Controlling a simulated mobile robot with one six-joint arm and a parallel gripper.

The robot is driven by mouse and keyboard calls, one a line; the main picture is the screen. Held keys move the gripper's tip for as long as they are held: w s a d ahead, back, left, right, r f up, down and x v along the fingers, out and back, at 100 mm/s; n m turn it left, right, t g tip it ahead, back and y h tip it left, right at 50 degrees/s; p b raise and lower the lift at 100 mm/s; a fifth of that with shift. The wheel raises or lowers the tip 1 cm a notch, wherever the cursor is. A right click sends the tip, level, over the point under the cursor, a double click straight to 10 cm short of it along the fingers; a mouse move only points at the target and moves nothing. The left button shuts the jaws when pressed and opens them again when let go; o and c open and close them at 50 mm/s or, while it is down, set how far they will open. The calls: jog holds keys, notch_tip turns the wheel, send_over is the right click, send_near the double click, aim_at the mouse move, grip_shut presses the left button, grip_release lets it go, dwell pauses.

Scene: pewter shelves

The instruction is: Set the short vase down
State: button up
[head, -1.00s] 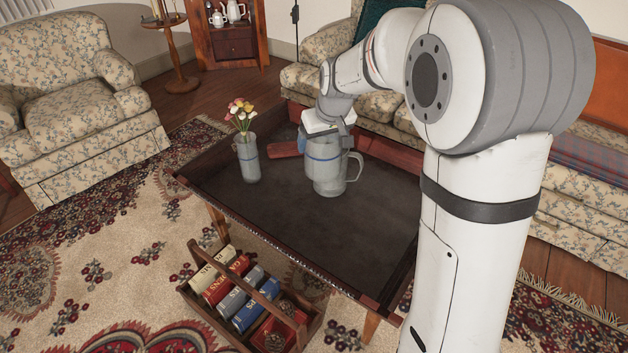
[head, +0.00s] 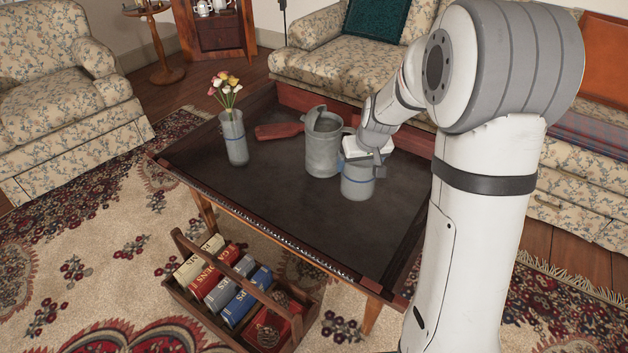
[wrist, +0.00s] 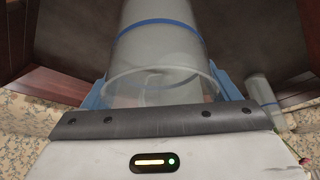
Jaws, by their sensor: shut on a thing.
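The short vase (head: 358,182) is a grey, see-through cylinder with a blue band. My gripper (head: 364,162) is shut on it near its rim. The vase is upright over the right part of the dark tabletop (head: 270,205), its base at or just above the surface; I cannot tell if it touches. In the wrist view the vase (wrist: 155,50) sits between the blue fingers of my gripper (wrist: 162,90), its open rim close to the palm.
A grey metal pitcher (head: 322,155) stands just left of the held vase. A flower vase (head: 234,140) is farther left, with a red-brown object (head: 279,131) between. The table has a raised wooden rim (head: 235,205). The tabletop's front middle is clear. A book caddy (head: 195,305) is on the rug.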

jog(key=f, duration=0.1)
jog(key=f+b, duration=0.1)
jog(key=f, duration=0.1)
jog(key=f+b, duration=0.1)
jog(key=f, duration=0.1)
jog(key=shift+s+d+f, duration=0.1)
jog(key=shift+d+f, duration=0.05)
jog(key=shift+d, duration=0.2)
jog(key=shift+f+b, duration=1.3)
jog(key=shift+f, duration=1.45)
jog(key=shift+f, duration=0.2)
jog(key=o, duration=1.5)
jog(key=shift+r, duration=0.1)
